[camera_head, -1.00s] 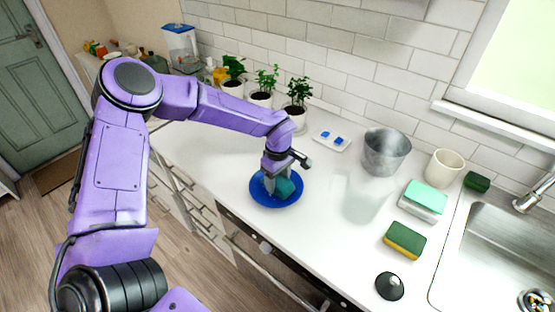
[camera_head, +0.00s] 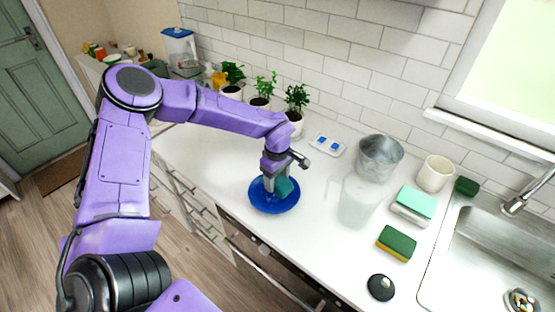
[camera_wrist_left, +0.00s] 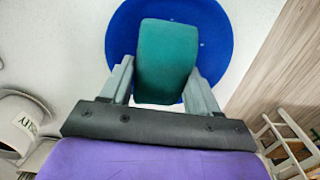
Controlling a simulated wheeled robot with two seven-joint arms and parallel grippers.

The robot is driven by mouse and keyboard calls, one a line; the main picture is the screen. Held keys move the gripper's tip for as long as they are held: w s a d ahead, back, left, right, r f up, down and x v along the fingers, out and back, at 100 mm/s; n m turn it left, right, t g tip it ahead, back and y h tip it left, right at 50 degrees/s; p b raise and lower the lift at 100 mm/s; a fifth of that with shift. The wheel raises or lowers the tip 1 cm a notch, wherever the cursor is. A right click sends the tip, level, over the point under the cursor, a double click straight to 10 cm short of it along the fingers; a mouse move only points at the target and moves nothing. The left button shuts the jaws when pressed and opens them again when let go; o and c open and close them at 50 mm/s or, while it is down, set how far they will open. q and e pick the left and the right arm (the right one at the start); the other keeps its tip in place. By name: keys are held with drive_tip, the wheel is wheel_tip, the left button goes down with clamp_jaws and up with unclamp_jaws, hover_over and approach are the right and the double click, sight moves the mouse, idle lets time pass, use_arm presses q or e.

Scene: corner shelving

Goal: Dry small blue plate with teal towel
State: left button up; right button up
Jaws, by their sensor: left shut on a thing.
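The small blue plate (camera_head: 262,204) lies on the white counter near its front edge. My left gripper (camera_head: 277,184) points down over the plate and is shut on the teal towel (camera_head: 285,188). In the left wrist view, the towel (camera_wrist_left: 166,58) is a folded block between the two grey fingers (camera_wrist_left: 162,88), with the plate (camera_wrist_left: 226,32) right behind it. The towel is at the plate's surface; whether it presses on it I cannot tell. My right gripper is not in view.
Potted plants (camera_head: 262,90) stand along the wall. Counter beside the plate is free.

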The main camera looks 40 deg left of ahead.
use_arm(q)
drive_tip(key=shift+s+r, duration=0.15)
drive_tip(key=shift+r, duration=0.8)
drive_tip(key=shift+w+r, duration=0.3)
drive_tip(key=shift+r, duration=0.65)
drive_tip(key=shift+s+r, duration=0.25)
drive_tip(key=shift+r, duration=0.55)
drive_tip(key=shift+w, duration=0.1)
